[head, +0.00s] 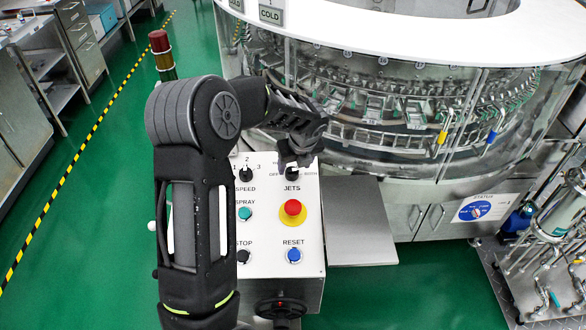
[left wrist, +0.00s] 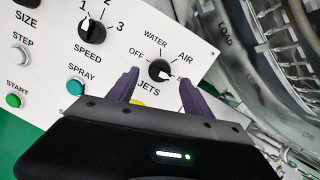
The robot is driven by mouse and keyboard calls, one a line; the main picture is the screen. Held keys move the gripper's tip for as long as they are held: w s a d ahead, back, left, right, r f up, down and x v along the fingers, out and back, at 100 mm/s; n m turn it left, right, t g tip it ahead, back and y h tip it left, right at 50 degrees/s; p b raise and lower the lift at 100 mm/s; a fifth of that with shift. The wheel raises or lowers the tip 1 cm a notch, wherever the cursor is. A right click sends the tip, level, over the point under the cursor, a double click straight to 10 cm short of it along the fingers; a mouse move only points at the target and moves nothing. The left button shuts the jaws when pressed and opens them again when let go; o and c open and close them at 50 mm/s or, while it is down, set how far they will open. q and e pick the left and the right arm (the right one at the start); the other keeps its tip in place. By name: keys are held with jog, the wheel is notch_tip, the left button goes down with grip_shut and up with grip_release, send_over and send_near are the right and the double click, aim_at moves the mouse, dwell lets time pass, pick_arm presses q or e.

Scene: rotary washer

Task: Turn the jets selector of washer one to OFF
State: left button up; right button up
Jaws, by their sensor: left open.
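The jets selector is a black round knob (left wrist: 160,70) with a white pointer on the white control panel (left wrist: 52,52). In the left wrist view its pointer is turned away from OFF, past AIR, toward the label spot behind the right finger. In the head view BOTH is printed right of the selector (head: 292,176). My left gripper (left wrist: 157,80) is open, with one dark finger on each side of the knob. Contact cannot be told. In the head view my left gripper (head: 298,152) is just above the selector and partly covers its labels. My right gripper is not in view.
The speed selector (left wrist: 92,30) is left of the jets selector. A red emergency button on a yellow base (head: 292,210) and a blue reset button (head: 294,255) are below it. The glass-walled washer (head: 390,110) stands behind. A grey metal shelf (head: 357,222) adjoins the panel's right side.

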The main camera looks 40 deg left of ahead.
aim_at(293, 170)
pick_arm(q)
jog(key=shift+x, duration=1.95)
grip_shut()
